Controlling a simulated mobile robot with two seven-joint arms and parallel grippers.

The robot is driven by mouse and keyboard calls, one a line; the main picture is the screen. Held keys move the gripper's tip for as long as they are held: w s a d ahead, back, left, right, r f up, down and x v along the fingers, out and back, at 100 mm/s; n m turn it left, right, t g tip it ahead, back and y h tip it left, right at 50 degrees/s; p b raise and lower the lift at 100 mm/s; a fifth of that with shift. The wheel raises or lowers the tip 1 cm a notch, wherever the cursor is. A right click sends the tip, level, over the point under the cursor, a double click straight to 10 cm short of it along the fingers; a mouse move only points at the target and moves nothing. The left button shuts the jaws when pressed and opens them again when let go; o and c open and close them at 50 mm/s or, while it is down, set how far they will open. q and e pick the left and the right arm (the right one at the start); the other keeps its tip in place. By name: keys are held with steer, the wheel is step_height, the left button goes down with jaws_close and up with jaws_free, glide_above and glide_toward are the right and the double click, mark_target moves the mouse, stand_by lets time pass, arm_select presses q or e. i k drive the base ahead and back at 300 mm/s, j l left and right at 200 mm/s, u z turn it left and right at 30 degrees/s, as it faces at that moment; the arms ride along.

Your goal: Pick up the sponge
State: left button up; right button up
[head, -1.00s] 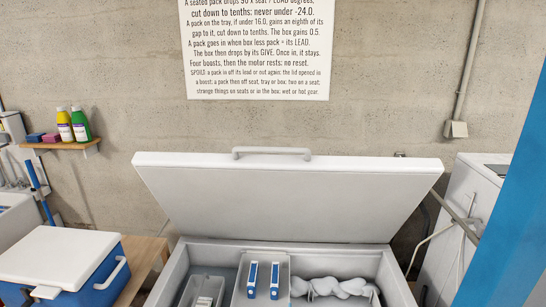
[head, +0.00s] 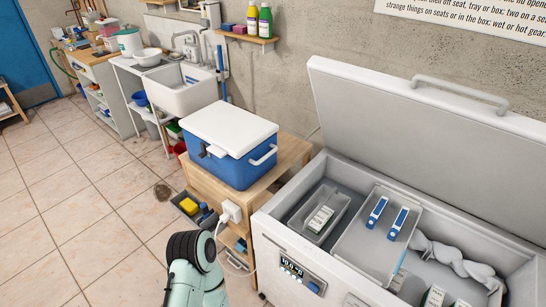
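A small yellow block (head: 189,206) that looks like a sponge lies in a dark grey tray (head: 184,195) low beside the wooden stand, with dark blue items next to it. A pink block (head: 240,29) and a blue block (head: 227,27) lie on the wall shelf; they could also be sponges, I cannot tell. A mint-green arm of mine with a black joint rises at the bottom, just below the tray. Neither gripper shows.
The wooden stand (head: 290,152) carries a blue cooler (head: 238,168) with a white lid. An open chest freezer (head: 268,240) fills the right. A white sink (head: 188,97) and workbench stand at the back left. The tiled floor (head: 85,190) at left is mostly clear.

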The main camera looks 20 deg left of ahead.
mark_target(188, 206)
steer(key=u, duration=1.65)
